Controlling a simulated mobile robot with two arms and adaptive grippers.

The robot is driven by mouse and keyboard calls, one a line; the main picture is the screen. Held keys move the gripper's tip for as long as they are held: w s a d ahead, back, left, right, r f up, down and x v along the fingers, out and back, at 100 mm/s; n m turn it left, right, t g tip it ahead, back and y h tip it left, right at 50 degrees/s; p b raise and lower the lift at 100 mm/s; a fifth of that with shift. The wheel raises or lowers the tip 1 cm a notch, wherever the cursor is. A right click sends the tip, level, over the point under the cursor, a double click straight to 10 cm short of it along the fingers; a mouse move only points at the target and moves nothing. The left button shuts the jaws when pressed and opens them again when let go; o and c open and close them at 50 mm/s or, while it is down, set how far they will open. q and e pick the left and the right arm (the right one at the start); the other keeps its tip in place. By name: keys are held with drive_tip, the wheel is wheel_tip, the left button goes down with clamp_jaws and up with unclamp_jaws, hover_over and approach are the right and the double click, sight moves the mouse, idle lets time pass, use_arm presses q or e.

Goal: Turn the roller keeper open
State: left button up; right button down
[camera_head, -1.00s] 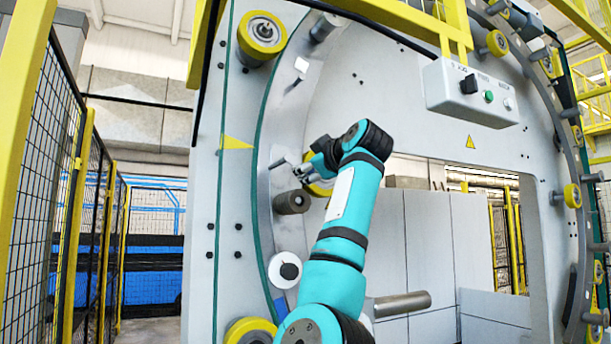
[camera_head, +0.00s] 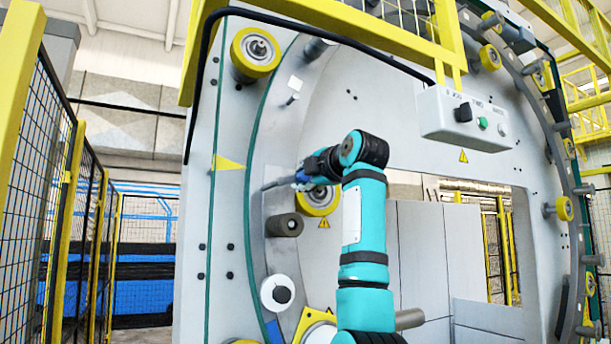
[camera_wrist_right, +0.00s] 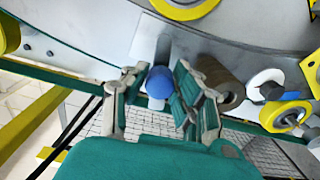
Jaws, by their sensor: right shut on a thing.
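The roller keeper shows in the head view as a thin grey bar (camera_head: 276,185) on the ring face, just left of a yellow roller (camera_head: 318,200). Its round blue end (camera_wrist_right: 159,82) is between the fingers of my right gripper in the right wrist view, in front of a grey metal plate. My right gripper (camera_head: 301,179) is shut on this blue end; the wrist view shows its two fingers (camera_wrist_right: 156,92) on either side. In the head view the fingers partly hide the blue part. My left gripper is not in view.
A dark grey cylindrical roller (camera_head: 285,225) sticks out just below the gripper. A white disc with a dark hub (camera_head: 278,294) lies lower. A control box (camera_head: 463,118) hangs at the upper right. A mesh fence (camera_head: 50,190) stands at the left.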

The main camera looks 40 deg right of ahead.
drive_tip(key=shift+r+n, duration=0.2)
drive_tip(key=shift+n, duration=0.4)
drive_tip(key=shift+a+p, duration=0.1)
drive_tip(key=shift+p, duration=0.2)
drive_tip(key=c, duration=1.1)
unclamp_jaws()
drive_tip(key=shift+w, duration=0.15)
drive_tip(key=shift+o, duration=0.2)
drive_tip(key=v, duration=1.2)
